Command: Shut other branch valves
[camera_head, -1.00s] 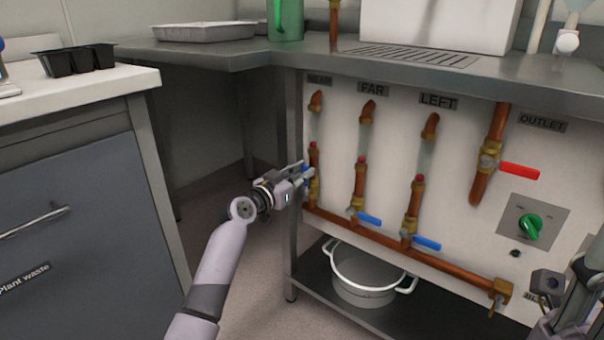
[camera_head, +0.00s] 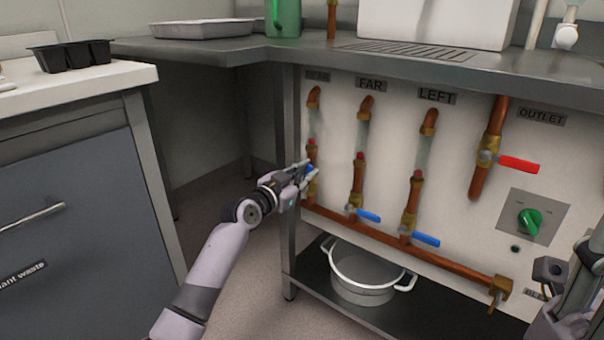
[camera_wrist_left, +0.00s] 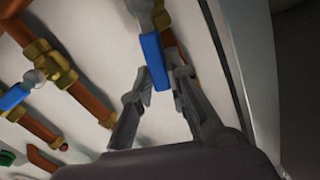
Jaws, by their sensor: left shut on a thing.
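My left gripper (camera_head: 308,179) is at the leftmost branch valve on the white panel, shut on its blue handle (camera_wrist_left: 154,61). In the left wrist view the fingertips (camera_wrist_left: 160,80) flank the handle's end. The fingers partly hide this valve in the head view, so its exact angle is hard to tell. The FAR valve's blue handle (camera_head: 367,216) and the LEFT valve's blue handle (camera_head: 425,239) stick out to the right, across their upright copper pipes.
The red OUTLET handle (camera_head: 519,164) points right, above a green knob (camera_head: 530,221). A white pot (camera_head: 362,290) stands on the shelf below the manifold pipe (camera_head: 430,257). A drawer cabinet (camera_head: 70,190) is at left.

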